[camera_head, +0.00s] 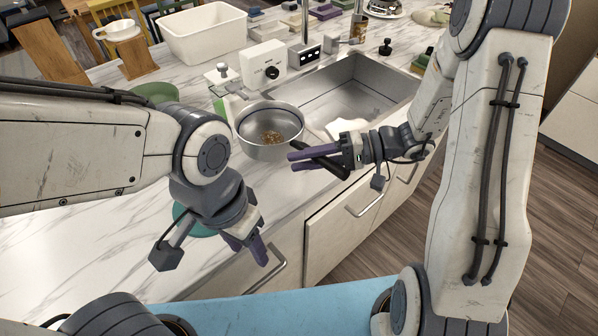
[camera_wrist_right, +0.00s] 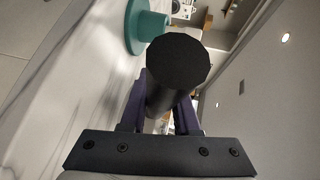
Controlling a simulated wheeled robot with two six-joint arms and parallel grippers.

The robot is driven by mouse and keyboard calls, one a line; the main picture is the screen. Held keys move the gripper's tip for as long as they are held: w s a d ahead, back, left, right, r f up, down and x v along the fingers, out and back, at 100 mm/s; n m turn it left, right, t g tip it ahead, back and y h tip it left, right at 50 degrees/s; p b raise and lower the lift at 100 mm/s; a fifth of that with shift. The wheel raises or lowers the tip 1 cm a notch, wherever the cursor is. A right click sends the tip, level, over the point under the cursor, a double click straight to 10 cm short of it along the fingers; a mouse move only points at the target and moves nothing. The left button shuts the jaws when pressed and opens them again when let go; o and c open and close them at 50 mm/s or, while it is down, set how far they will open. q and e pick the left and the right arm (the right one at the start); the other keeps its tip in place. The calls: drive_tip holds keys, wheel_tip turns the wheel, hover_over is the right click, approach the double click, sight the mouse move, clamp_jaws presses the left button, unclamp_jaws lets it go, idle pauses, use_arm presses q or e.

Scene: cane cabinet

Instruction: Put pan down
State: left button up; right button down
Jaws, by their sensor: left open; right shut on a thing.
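The pan (camera_head: 270,132) is a round metal pan with some brown bits inside. It is at the left front corner of the sink in the head view, over the counter edge; I cannot tell whether its base touches the counter. My right gripper (camera_head: 297,161) is shut on the pan's black handle, which shows end-on between the purple fingers in the right wrist view (camera_wrist_right: 178,65). My left gripper (camera_head: 254,247) is open and empty, pointing down near the front edge of the counter.
The steel sink (camera_head: 375,85) lies right of the pan, with a white cloth-like thing (camera_head: 345,127) at its near edge. A green round thing (camera_head: 190,217) is partly hidden behind my left wrist. A white bin (camera_head: 203,32) stands behind. Marble counter (camera_head: 60,240) is bare at left.

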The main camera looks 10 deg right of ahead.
drive_tip(key=f, duration=0.1)
drive_tip(key=w+f+b, duration=0.1)
drive_tip(key=f, duration=0.1)
drive_tip(key=f+b, duration=0.1)
drive_tip(key=f, duration=0.1)
drive_tip(key=shift+w+a, duration=0.25)
drive_tip(key=shift+r, duration=0.1)
drive_tip(key=c, duration=1.1)
unclamp_jaws()
drive_tip(key=shift+f+b, duration=0.2)
drive_tip(key=shift+b, duration=0.1)
drive_tip(key=o, duration=0.5)
drive_tip(key=shift+c, duration=0.2)
drive_tip(key=shift+r, duration=0.15)
